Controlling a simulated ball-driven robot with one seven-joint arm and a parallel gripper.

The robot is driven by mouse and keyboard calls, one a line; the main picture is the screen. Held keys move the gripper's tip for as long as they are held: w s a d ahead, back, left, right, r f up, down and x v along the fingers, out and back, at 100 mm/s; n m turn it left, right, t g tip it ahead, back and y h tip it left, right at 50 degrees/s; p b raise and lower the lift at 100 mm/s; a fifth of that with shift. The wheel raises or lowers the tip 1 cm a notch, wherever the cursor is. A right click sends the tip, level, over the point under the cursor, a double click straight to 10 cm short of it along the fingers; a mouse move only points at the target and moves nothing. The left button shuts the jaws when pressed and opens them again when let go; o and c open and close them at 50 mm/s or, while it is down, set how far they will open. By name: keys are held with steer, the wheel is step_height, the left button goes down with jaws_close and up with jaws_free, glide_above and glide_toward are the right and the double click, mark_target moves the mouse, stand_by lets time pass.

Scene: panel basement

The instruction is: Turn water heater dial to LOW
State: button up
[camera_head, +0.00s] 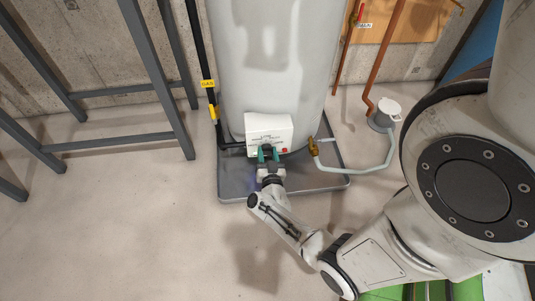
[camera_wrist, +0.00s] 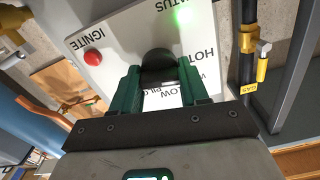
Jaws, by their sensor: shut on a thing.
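The white water heater tank (camera_head: 268,60) stands upright, with a white control box (camera_head: 283,125) low on its front. In the wrist view the control panel (camera_wrist: 118,32) shows the labels IGNITE, STATUS, HOT, LOW and part of PILOT. The black dial (camera_wrist: 158,58) sits between the green fingers of my gripper (camera_wrist: 158,78), which is shut on it. In the head view my gripper (camera_head: 268,155) reaches the box from the front. The dial's pointer is not visible, so I cannot tell its setting. Some labels are partly hidden by the fingers.
A red ignite button (camera_wrist: 93,58) and a lit green status light (camera_wrist: 183,15) are on the panel. A grey drain pan (camera_head: 235,187) lies under the tank. A black gas pipe (camera_head: 203,60) with a yellow tag runs left; a brass drain valve (camera_head: 313,146) sits right. Grey metal framing (camera_head: 160,80) stands left.

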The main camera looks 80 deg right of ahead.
steer(key=c, duration=0.4)
steer(key=shift+m, duration=0.4)
steer(key=m+b, duration=0.1)
steer(key=m, duration=0.4)
steer(key=shift+s, duration=0.1)
steer(key=m+b, duration=0.1)
steer(key=m, duration=0.4)
steer(key=shift+f+m, duration=0.15)
steer(key=shift+m, duration=0.25)
steer(key=shift+s+m+b, duration=0.1)
steer(key=shift+m+b, duration=0.7)
steer(key=shift+m, duration=1.3)
steer(key=o, duration=1)
